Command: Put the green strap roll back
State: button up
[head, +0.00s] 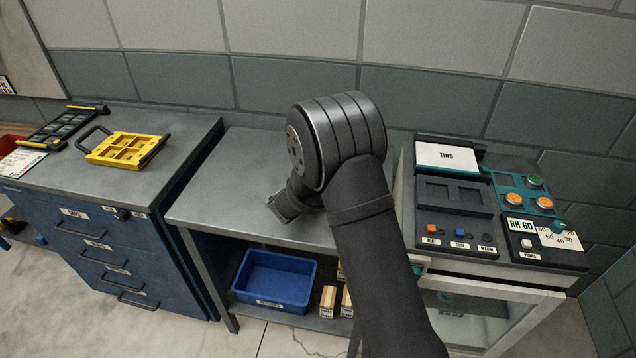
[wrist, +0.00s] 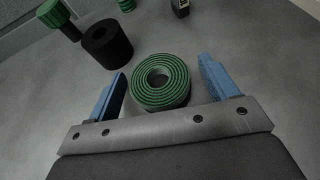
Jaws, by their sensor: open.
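The green strap roll (wrist: 160,82) is a tight coil with a round hole in the middle, lying flat on a grey surface in the wrist view. My gripper (wrist: 163,70) is open, with one blue finger left of the roll and one right of it. Gaps show between the roll and both fingers, so neither seems to touch it. In the head view my arm covers the roll, and my fingertips cannot be made out over the middle grey table (head: 235,185).
Close beyond the roll stand a black ring-shaped roll (wrist: 107,44) and a green-headed, dark-stemmed piece (wrist: 56,16). A blue bin (head: 275,280) sits on the shelf below. A yellow tray (head: 127,149) lies on the left cabinet; a control panel (head: 538,238) is at right.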

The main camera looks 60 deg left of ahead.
jog(key=c, duration=1.2)
jog(key=shift+c, duration=0.2)
jog(key=shift+r, duration=0.1)
jog(key=shift+r, duration=0.5)
notch_tip(320, 180, up, 3)
jog(key=shift+f, duration=0.2)
jog(key=w+d+r, duration=0.7)
jog(key=d, duration=0.2)
jog(key=shift+d+r, duration=0.15)
jog(key=shift+d, duration=0.05)
